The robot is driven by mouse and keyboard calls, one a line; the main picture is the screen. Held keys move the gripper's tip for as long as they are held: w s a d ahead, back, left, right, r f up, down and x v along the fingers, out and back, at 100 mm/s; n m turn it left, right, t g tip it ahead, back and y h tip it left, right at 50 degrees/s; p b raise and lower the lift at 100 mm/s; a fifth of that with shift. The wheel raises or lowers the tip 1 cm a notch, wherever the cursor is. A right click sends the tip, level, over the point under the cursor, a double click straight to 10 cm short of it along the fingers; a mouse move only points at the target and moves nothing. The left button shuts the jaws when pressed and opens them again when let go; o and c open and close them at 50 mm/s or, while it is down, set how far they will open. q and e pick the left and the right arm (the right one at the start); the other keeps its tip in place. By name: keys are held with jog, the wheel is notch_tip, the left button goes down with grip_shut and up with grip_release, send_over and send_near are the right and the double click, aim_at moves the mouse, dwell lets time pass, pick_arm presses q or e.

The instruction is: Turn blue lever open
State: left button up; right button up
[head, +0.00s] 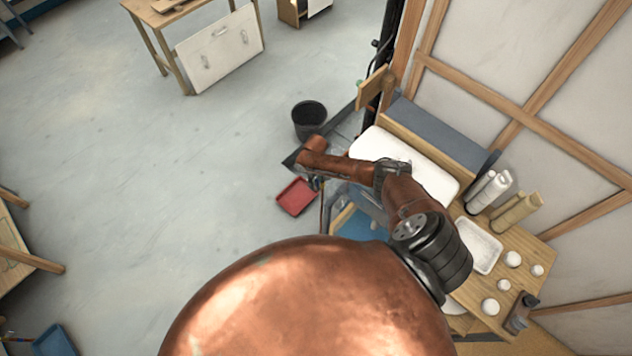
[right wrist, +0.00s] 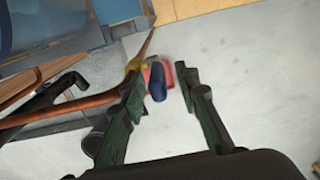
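The blue lever (right wrist: 156,81) shows in the right wrist view as a short, rounded blue handle. It sits beside a brass-coloured valve fitting (right wrist: 137,64) on a copper pipe (right wrist: 65,108). My right gripper (right wrist: 160,84) is open, with its two dark green fingers on either side of the lever. The lever is nearer the left finger, and I cannot tell whether they touch. In the head view my right gripper (head: 316,184) is small and dark below the end of my copper-coloured arm. The lever cannot be made out there. My left gripper is not in view.
A red tray (head: 296,197) lies on the floor by a black bucket (head: 309,116). A white sink (head: 432,178) and a wooden counter (head: 535,262) with bottles and jars stand against the panelled wall at right. The floor at left is largely clear.

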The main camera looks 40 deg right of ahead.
jog(key=shift+r, duration=0.1)
notch_tip(320, 180, up, 12)
jog(key=shift+f, duration=0.1)
dwell(0.4)
jog(key=shift+a+f, duration=0.1)
